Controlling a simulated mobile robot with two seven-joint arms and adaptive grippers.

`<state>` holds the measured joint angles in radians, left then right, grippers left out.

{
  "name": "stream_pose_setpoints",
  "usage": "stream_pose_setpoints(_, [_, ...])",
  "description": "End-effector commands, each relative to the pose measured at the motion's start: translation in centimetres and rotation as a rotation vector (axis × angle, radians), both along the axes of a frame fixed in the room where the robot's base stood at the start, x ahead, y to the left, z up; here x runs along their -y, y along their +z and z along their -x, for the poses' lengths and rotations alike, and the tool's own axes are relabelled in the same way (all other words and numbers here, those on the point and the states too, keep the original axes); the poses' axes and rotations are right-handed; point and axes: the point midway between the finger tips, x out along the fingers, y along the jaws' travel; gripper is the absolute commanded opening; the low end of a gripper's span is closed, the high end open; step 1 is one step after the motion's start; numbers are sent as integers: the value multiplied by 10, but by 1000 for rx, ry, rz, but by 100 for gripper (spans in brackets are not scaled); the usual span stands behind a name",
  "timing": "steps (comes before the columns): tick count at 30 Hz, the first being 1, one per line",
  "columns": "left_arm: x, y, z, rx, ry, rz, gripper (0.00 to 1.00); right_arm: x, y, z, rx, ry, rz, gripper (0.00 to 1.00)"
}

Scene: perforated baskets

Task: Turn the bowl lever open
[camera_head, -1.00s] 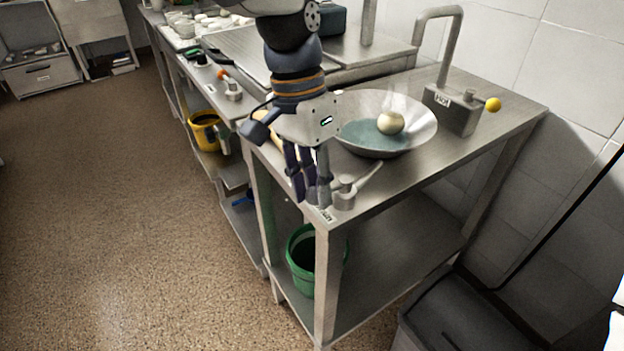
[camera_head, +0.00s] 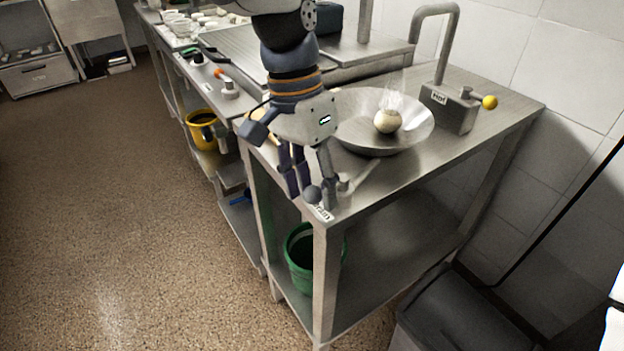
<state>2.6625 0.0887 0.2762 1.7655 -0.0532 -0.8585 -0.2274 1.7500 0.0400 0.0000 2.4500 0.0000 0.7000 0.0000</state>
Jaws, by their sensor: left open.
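The wide metal bowl (camera_head: 415,133) sits on the steel table, with a pale ball (camera_head: 387,121) in it and steam above. The bowl's lever fitting (camera_head: 345,186) is at the table's front corner. A thin bar runs from it toward the bowl, and a dark round knob (camera_head: 312,193) shows on its left. My left gripper (camera_head: 311,190) is open, pointing down at this fitting. Its fingers are around or just beside the knob and partly hide the lever, so contact is unclear. My right gripper is not in view.
A tap block labelled Hot (camera_head: 450,108) with a yellow knob (camera_head: 489,102) stands behind the bowl. A green bucket (camera_head: 302,262) is on the shelf below. A yellow bucket (camera_head: 203,132) hangs at the left. The floor at left is clear.

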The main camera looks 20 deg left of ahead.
Motion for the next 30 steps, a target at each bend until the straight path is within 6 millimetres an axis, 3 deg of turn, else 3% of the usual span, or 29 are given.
stream_pose_setpoints(4, [-3, 18, -3, 6, 1, 2, 44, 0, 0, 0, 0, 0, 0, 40])
stream_pose_setpoints(12, [-15, 88, -8, 5, 1, 1, 44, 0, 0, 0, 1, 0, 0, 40])
stream_pose_setpoints(15, [-18, 106, -10, 4, 1, 2, 44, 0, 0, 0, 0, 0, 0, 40])
stream_pose_setpoints(20, [-20, 117, -10, 1, 0, 0, 44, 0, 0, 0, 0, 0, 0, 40])
stream_pose_setpoints(30, [-21, 118, -10, 0, 0, 0, 44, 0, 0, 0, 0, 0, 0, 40])
